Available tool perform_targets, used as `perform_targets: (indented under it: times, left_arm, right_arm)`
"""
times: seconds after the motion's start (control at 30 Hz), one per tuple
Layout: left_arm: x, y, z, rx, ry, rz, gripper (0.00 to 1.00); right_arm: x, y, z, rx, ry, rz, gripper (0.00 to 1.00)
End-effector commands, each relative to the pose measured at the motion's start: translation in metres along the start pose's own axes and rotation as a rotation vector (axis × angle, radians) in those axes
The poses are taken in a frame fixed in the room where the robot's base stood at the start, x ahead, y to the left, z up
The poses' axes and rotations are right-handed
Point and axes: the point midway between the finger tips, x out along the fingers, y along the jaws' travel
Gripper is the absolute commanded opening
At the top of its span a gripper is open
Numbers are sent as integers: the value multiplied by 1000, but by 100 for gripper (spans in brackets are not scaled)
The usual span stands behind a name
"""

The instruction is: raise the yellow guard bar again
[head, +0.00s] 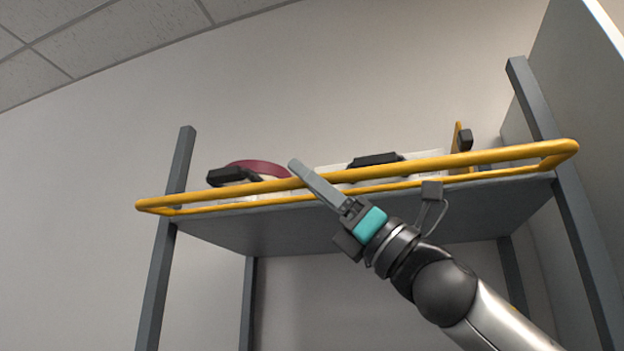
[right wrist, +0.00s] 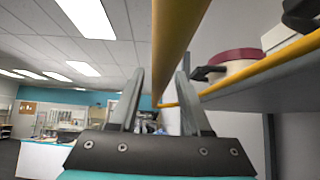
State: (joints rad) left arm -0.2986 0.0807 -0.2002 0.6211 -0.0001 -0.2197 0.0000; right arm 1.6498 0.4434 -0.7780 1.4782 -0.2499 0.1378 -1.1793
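The yellow guard bar (head: 470,158) is a long loop of two rails along the front of a grey shelf, joined by short end pieces. The outer rail looks higher than the inner one in the head view. My right gripper (head: 298,170) is at the bar left of its middle, with a finger crossing the outer rail and its tip above it. In the right wrist view, the bar (right wrist: 178,45) runs lengthwise close to the fingers (right wrist: 160,75), which stand apart. I cannot tell whether they touch it. My left gripper is out of view.
The shelf board (head: 270,231) stands on grey posts (head: 160,275). Behind the bar are a maroon-lidded container (head: 260,167) and a black handle (head: 375,159) on a white thing. A pale panel (head: 580,95) closes in the right side. The left is free.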

Motion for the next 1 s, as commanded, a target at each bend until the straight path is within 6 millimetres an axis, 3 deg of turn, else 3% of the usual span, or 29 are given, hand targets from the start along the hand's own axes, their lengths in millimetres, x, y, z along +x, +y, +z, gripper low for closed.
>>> perform_targets:
  times: [0.07, 0.4, 1.0]
  left_arm:
    - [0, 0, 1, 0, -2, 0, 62]
    - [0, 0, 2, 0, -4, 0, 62]
    - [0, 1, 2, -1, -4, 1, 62]
  right_arm:
    - [0, 0, 0, 0, 0, 0, 37]
    - [0, 0, 0, 0, 0, 0, 0]
    - [0, 0, 0, 0, 0, 0, 0]
